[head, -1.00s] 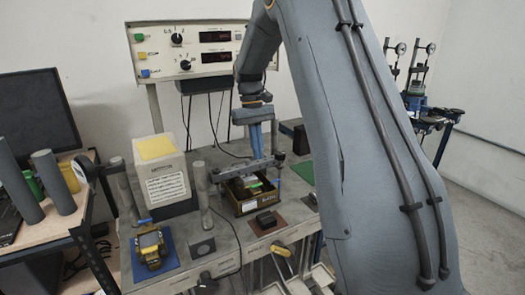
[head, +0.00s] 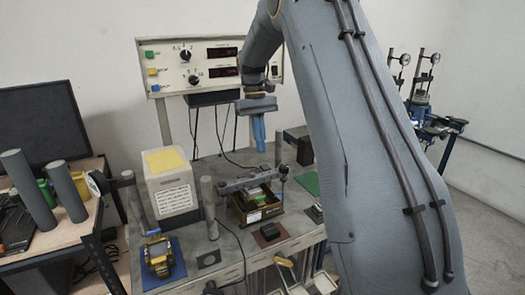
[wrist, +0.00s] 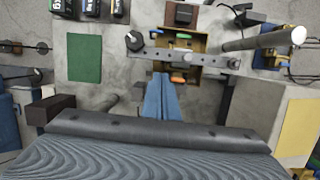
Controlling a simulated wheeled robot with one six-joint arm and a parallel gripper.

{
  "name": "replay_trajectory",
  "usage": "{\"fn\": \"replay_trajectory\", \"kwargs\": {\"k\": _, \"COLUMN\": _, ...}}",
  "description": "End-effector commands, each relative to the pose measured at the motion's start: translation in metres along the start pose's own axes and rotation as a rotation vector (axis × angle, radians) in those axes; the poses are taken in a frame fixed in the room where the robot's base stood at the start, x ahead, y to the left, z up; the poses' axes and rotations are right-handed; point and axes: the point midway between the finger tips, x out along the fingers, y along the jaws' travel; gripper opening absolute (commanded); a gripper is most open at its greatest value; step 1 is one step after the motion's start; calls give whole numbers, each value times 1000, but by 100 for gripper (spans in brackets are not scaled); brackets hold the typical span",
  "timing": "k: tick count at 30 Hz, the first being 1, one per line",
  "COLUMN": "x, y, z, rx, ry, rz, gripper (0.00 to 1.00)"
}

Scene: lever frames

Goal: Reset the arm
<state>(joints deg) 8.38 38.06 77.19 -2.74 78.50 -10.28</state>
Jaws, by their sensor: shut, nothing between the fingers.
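My gripper (head: 258,133) hangs from my arm above the grey bench, with its blue fingers pointing down. The fingers are together and hold nothing; they also show in the wrist view (wrist: 161,98). Below and in front of them a grey bar (head: 250,180) on posts spans a brown open box (head: 235,211). Small coloured pieces lie in the box, green among them in the head view and orange in the wrist view. The fingers are apart from the bar in the head view. My arm covers part of the bench's right side.
A white box with a yellow top (head: 165,162) stands left of the brown box. A grey upright post (head: 208,200) stands between them. A yellow device on a blue mat (head: 178,272) is front left. A control panel (head: 170,67) is behind. A green mat (wrist: 85,58) lies bare.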

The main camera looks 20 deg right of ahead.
Motion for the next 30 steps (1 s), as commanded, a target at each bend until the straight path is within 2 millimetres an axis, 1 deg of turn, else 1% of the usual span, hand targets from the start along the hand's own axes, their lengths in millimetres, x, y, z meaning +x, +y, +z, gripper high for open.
{"fn": "replay_trajectory", "kwargs": {"k": 1, "x": -9, "y": 0, "z": 1, "rx": -1, "ry": 1, "rz": 0, "gripper": 0}}
{"fn": "replay_trajectory", "kwargs": {"k": 6, "x": -22, "y": -2, "z": 1, "rx": -2, "ry": 1, "rz": 1, "gripper": 0}}
{"fn": "replay_trajectory", "kwargs": {"k": 13, "x": -24, "y": -4, "z": 2, "rx": -4, "ry": 5, "rz": 1, "gripper": 0}}
{"fn": "replay_trajectory", "kwargs": {"k": 17, "x": -19, "y": -13, "z": 11, "rx": -4, "ry": 34, "rz": 6, "gripper": 0}}
{"fn": "replay_trajectory", "kwargs": {"k": 20, "x": -9, "y": -28, "z": 27, "rx": -2, "ry": 80, "rz": 11, "gripper": 0}}
{"fn": "replay_trajectory", "kwargs": {"k": 23, "x": 7, "y": -44, "z": 51, "rx": 2, "ry": 140, "rz": 15, "gripper": 0}}
{"fn": "replay_trajectory", "kwargs": {"k": 26, "x": 24, "y": -60, "z": 78, "rx": 8, "ry": 201, "rz": 16, "gripper": 0}}
{"fn": "replay_trajectory", "kwargs": {"k": 30, "x": 50, "y": -81, "z": 120, "rx": 19, "ry": 286, "rz": 15, "gripper": 0}}
